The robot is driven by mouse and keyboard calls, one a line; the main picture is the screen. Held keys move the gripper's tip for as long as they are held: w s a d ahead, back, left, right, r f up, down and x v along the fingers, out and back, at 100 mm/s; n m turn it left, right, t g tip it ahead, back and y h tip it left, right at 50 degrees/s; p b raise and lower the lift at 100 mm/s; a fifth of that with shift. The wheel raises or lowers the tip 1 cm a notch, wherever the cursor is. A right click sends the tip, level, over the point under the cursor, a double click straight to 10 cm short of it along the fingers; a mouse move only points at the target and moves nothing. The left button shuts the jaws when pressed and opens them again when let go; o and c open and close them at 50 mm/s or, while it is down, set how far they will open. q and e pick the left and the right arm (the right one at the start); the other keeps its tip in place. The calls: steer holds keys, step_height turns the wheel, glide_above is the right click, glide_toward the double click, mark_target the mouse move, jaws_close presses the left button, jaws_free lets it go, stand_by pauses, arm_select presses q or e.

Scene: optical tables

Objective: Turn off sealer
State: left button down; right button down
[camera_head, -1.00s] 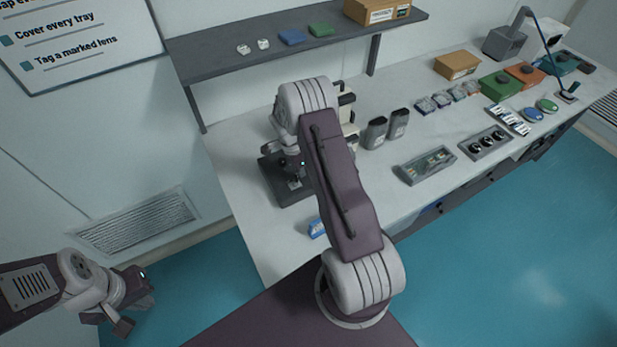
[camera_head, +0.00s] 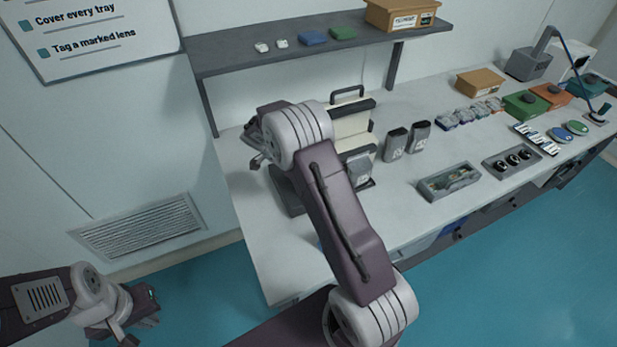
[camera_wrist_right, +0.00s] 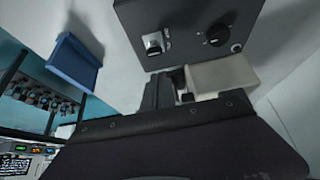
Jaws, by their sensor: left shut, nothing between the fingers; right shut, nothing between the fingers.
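The sealer (camera_head: 350,122), a cream machine with a black handle, stands on the bench below the shelf, partly hidden by my right arm. The right wrist view shows a dark panel (camera_wrist_right: 185,58) close by, with a small switch (camera_wrist_right: 153,45) and a round black knob (camera_wrist_right: 217,35). A cream block (camera_wrist_right: 222,75) is beside it. My right gripper (camera_head: 258,160) is to the left of the sealer in the head view, shut and empty; its dark fingers (camera_wrist_right: 168,90) are just below the panel in the wrist view. My left gripper (camera_head: 140,315) is shut and empty, away from the bench.
Two grey containers (camera_head: 407,141) stand right of the sealer. A grey tray (camera_head: 449,182) and a tray with black round parts (camera_head: 512,160) lie farther right. A shelf (camera_head: 225,62) runs above the bench. The floor (camera_head: 500,270) in front is clear.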

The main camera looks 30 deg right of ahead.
steer(key=shift+r, duration=0.15)
steer(key=b+v, duration=0.1)
steer(key=v, duration=0.8)
steer(key=shift+d+r, duration=0.3)
steer(key=shift+r, duration=0.1)
steer(key=shift+s, duration=0.15)
